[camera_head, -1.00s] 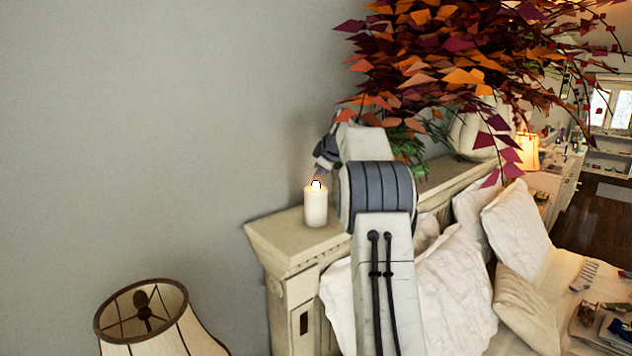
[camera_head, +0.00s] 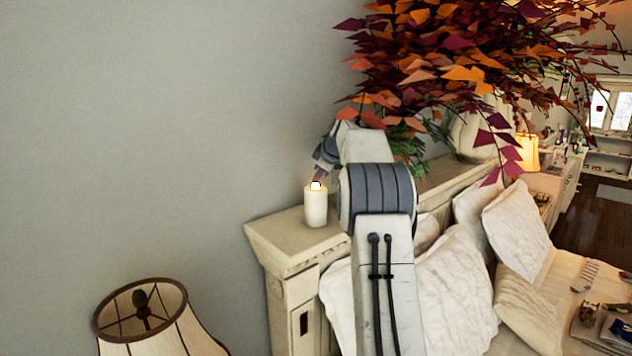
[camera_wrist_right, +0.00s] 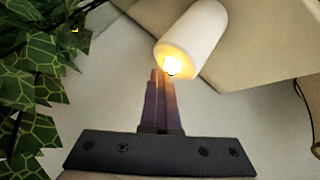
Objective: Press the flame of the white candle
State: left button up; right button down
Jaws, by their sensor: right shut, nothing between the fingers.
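The white candle (camera_head: 316,208) stands upright on the left end of the cream headboard ledge (camera_head: 285,240). Its top glows yellow, and the glow also shows on the candle (camera_wrist_right: 200,35) in the right wrist view. My right gripper (camera_head: 318,178) reaches over from the right, its fingertips at the candle's top. In the right wrist view the fingers (camera_wrist_right: 162,75) are together with nothing between them, their tips at or very near the flame (camera_wrist_right: 172,66). Whether they touch it cannot be told. My left gripper is not in view.
A vase (camera_head: 470,130) with orange and purple leaves (camera_head: 450,60) stands behind my right arm. White pillows (camera_head: 455,290) lie on the bed below. A lampshade (camera_head: 145,315) is at the lower left. The wall side left of the candle is clear.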

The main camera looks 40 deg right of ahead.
aim_at(318, 189)
jog(key=shift+f, duration=0.35)
jog(key=shift+r+p, duration=0.25)
jog(key=shift+p, duration=0.05)
notch_tip(318, 189, up, 4)
jog(key=p, duration=0.3)
jog(key=shift+f, duration=0.25)
notch_tip(318, 189, up, 3)
jog(key=shift+p, duration=0.4)
